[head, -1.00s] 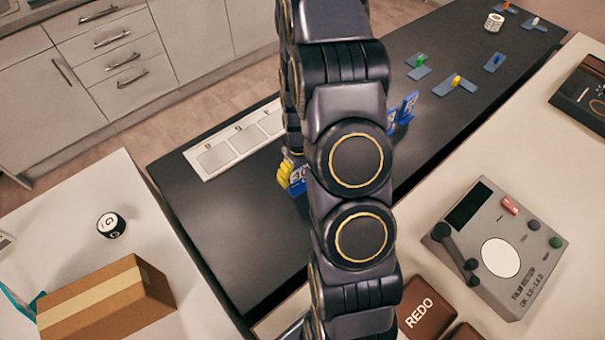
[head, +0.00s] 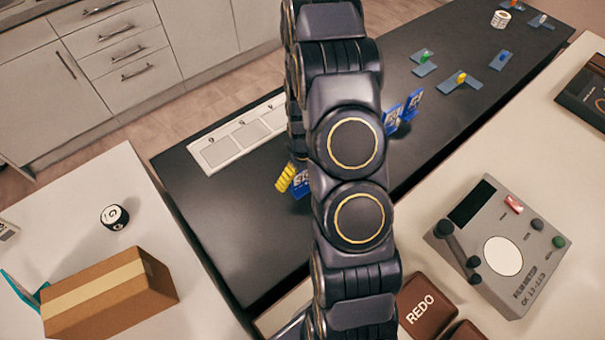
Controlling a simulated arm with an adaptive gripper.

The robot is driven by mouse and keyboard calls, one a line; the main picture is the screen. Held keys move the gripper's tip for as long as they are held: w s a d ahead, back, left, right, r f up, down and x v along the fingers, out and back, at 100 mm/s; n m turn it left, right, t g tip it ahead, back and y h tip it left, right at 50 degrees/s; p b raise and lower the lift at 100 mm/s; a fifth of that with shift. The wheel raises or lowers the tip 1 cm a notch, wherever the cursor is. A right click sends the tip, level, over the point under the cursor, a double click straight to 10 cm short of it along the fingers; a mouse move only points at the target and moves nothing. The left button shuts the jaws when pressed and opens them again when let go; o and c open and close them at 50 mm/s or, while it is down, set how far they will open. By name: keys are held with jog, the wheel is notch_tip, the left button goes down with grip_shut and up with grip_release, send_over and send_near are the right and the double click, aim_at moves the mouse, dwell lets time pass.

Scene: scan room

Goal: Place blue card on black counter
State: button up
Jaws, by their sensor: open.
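A blue card (head: 301,184) with pale lettering stands at the black counter (head: 235,225), partly hidden behind my arm. My gripper (head: 286,178) is mostly hidden by the arm. Only a yellow ribbed finger shows, close to the card's left side. The gripper is open. I cannot tell whether the finger still touches the card, or whether the card's lower edge rests fully on the counter. Two more blue cards, a nearer one (head: 393,119) and a farther one (head: 412,104), stand upright on the counter just right of my arm.
A white panel with square fields (head: 237,138) lies along the counter's far edge. Several small blue holders with coloured pegs (head: 460,80) and a white roll (head: 500,19) are farther right.

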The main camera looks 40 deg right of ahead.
notch_tip(320, 180, up, 12)
jog(key=s+a+r+g, duration=0.1)
jog(key=s+a+r, duration=1.5)
jog(key=s+a, duration=0.1)
jog(key=shift+s+a+r+g, duration=0.2)
jog(key=shift+s+a+g, duration=0.15)
jog(key=shift+s, duration=0.55)
